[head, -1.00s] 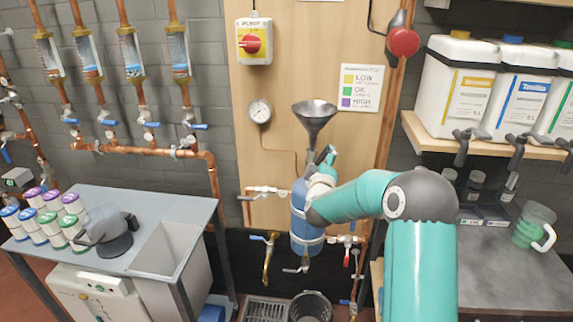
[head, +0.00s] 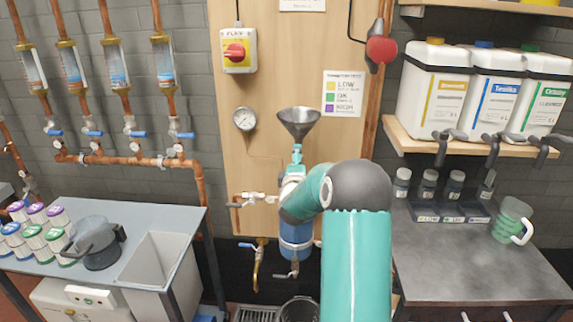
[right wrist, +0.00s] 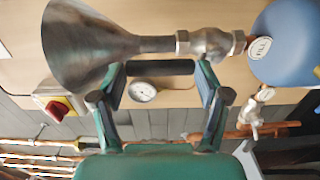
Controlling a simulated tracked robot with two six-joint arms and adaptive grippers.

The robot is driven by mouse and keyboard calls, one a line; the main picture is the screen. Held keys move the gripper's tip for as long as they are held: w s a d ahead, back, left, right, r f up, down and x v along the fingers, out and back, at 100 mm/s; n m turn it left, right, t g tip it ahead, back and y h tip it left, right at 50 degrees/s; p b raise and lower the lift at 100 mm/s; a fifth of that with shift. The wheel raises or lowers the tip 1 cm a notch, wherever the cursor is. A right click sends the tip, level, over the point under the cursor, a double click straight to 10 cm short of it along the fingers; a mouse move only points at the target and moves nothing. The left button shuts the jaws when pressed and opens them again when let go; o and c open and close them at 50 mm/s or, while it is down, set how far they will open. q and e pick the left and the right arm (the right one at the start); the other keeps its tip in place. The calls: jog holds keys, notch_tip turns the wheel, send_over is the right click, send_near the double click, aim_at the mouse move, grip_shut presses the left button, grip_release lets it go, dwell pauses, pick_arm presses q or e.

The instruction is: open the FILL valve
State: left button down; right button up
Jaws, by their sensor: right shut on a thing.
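The grey funnel (head: 299,121) stands upright above the blue vessel (head: 296,236) on the wooden panel. In the right wrist view the funnel (right wrist: 85,45) lies sideways, with the metal FILL valve body (right wrist: 207,43) on its neck and a round FILL tag (right wrist: 262,46) beside the blue vessel. My right gripper (head: 297,155) is at the neck below the funnel and hides the valve in the head view. In the wrist view its fingers (right wrist: 160,70) stand either side of a dark bar by the valve, seemingly its handle. My left gripper is out of view.
A pressure gauge (head: 245,118) and a red-yellow switch (head: 237,50) are on the panel, left of the funnel. Valves with pipes (head: 255,198) sit beside the vessel. A shelf with white canisters (head: 435,88) is at right. A grey bench (head: 460,262) is below it.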

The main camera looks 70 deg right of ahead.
jog(key=shift+s+d+r, duration=0.15)
jog(key=shift+d+r, duration=0.1)
jog(key=shift+r, duration=0.15)
jog(key=o, duration=1.4)
jog(key=shift+c, duration=0.2)
jog(key=o, duration=0.3)
jog(key=shift+d+f, duration=0.35)
jog(key=shift+f, duration=0.05)
jog(key=shift+a+r, duration=0.1)
jog(key=shift+a, duration=0.1)
jog(key=shift+a, duration=0.1)
jog(key=v, duration=1.1)
jog(key=shift+a, duration=0.4)
